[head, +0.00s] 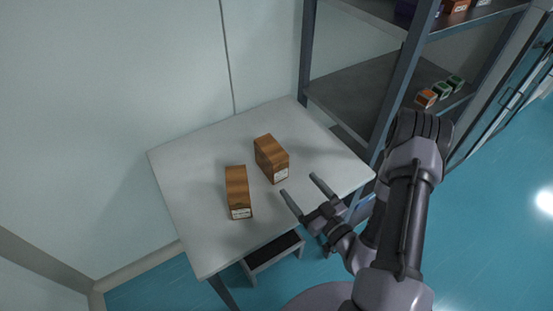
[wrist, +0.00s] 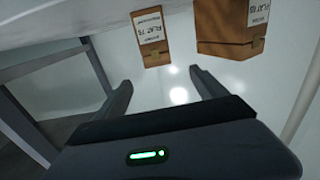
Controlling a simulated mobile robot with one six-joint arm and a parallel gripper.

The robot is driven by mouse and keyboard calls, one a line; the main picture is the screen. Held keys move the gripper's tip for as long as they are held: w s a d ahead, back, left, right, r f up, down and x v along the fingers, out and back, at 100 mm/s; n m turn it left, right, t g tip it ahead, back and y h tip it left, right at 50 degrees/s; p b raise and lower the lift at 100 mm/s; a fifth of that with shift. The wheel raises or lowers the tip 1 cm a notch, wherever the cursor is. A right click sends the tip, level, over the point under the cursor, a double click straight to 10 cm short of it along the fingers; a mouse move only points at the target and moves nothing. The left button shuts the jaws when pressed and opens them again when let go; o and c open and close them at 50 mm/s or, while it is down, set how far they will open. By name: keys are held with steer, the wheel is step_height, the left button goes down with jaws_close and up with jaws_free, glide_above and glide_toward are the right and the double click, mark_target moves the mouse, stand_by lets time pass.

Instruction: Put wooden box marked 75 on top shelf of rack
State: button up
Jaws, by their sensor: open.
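Two brown wooden boxes stand on the white table in the head view: one nearer the rack (head: 268,150) and one to its left (head: 237,182). Both have white labels. In the wrist view they show at the top, one on the left (wrist: 138,20) and one on the right (wrist: 225,22). The label print is small and turned over, so I cannot tell surely which is marked 75. My gripper (head: 298,184) is open and empty, over the table's right side, with its fingers (wrist: 160,76) pointing toward the boxes and apart from them. The grey rack (head: 397,95) stands at the upper right.
The rack's lower visible shelf (head: 360,92) has small orange and green boxes (head: 441,91) at its right end and bare room on its left. A higher shelf (head: 455,28) also carries small boxes and is cut off by the frame. The white table (head: 190,165) is otherwise clear.

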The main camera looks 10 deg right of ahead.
mark_target(281, 163)
steer(key=x, duration=0.6)
steer(key=b+x, duration=0.1)
steer(key=x, duration=0.5)
steer(key=shift+w+d+f, duration=0.15)
steer(key=shift+w+f, duration=0.05)
steer(key=shift+f, duration=0.05)
steer(key=x, duration=0.1)
steer(key=b+x, duration=0.1)
steer(key=x, duration=0.3)
steer(key=shift+w+d+r+b, duration=0.1)
steer(key=shift+w+r+b, duration=0.15)
steer(key=shift+r+b, duration=0.15)
jaws_close()
